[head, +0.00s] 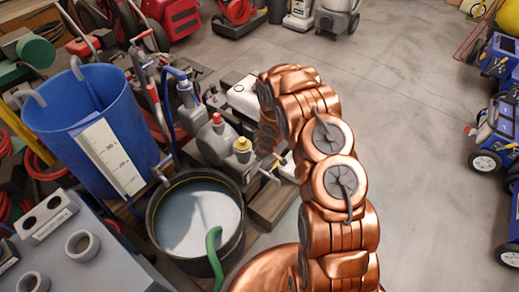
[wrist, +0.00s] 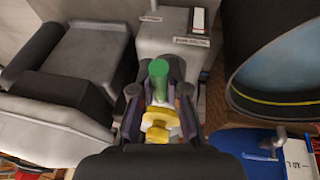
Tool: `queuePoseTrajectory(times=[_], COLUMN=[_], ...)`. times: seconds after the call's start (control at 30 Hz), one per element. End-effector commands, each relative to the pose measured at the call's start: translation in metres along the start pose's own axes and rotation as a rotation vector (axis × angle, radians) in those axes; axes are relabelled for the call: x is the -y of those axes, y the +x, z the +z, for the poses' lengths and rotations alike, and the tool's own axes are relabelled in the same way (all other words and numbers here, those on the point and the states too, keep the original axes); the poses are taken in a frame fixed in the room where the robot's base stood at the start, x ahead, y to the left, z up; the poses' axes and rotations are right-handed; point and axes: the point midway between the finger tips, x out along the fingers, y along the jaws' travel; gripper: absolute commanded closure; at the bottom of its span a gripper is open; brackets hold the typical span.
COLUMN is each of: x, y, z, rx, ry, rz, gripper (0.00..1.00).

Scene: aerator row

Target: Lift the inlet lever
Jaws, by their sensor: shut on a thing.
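The lever I take for the inlet lever (wrist: 158,76) has a green cylindrical grip and stands in the middle of the wrist view. My gripper (wrist: 160,98) has one dark finger on each side of it and is shut on it. A yellow knob (wrist: 159,124) lies just below the green grip in that view, between the lower parts of the fingers. In the head view my copper-coloured arm reaches to the grey pump unit (head: 205,142), and the arm hides the fingers and the green grip.
A water-filled black tub (head: 158,243) stands in front of the pump, with a green hose (head: 214,250) over its rim. A tall blue bin (head: 80,140) stands at left. A labelled grey box (wrist: 176,38) is beyond the fingers. Open floor (head: 415,130) lies to the right.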

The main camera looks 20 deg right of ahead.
Motion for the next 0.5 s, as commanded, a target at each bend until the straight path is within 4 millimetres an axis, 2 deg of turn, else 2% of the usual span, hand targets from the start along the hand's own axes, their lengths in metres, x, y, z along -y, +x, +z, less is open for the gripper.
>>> queuePoseTrajectory(times=[0.03,0.5], x=[0.0009,0.0001], y=[-0.0060,-0.0070], z=[-0.0028,-0.0006], rx=[0.011,0.080], ry=[-0.005,-0.015], rz=[-0.004,-0.007], gripper=[1.00,1.00])
